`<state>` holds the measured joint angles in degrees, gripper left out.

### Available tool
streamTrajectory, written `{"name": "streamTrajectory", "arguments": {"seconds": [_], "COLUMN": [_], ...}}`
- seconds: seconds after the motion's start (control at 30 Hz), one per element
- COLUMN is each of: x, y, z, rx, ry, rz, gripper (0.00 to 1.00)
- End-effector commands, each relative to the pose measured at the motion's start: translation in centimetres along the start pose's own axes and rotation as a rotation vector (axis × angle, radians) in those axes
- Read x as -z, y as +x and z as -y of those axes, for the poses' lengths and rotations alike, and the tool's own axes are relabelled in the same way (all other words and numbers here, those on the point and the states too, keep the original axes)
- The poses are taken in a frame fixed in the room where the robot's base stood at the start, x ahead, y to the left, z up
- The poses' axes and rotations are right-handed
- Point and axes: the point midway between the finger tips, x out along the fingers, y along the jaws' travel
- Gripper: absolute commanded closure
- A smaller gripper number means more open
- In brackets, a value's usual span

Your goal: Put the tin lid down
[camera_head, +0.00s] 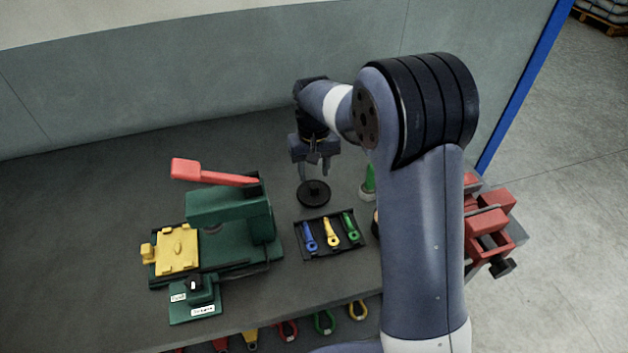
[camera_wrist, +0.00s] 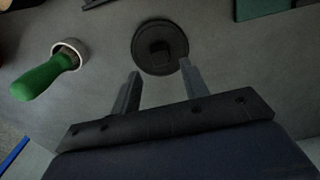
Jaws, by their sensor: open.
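The tin lid (camera_head: 313,194) is a dark round disc with a raised knob in its middle. It lies flat on the grey bench top, behind the small tool tray. In the wrist view the lid (camera_wrist: 160,47) shows just beyond my fingertips, knob facing up. My gripper (camera_head: 314,174) points down above the lid. In the wrist view my gripper's two fingers (camera_wrist: 160,80) are spread apart with nothing between them. The lid looks apart from both fingers, though the right fingertip overlaps its edge in the picture.
A black tray (camera_head: 306,256) with blue, yellow and green tools lies in front of the lid. A green-handled item (camera_wrist: 45,77) stands beside the lid. A green press with a red lever (camera_head: 215,173) stands left. A red vise (camera_head: 490,222) sits at the right edge. The bench's back left is clear.

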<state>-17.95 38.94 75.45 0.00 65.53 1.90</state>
Motion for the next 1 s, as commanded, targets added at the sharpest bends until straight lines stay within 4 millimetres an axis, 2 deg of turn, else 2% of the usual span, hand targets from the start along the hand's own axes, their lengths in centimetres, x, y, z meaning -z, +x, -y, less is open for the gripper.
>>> {"name": "streamTrajectory", "arguments": {"seconds": [0.1,0.2,0.4,0.8,1.0], "x": [0.1,0.0,0.0,0.0,-0.1], "y": [-2.7,-4.6,-6.9,-7.3,-6.0], "z": [0.0,0.0,0.0,0.0,0.0], "rx": [0.0,0.0,0.0,0.0,0.0], "ry": [0.0,0.0,0.0,0.0,0.0], "rz": [-0.005,-0.004,0.0,0.001,0.004], "gripper": [0.57,0.57,0.57,0.57,0.57]}}
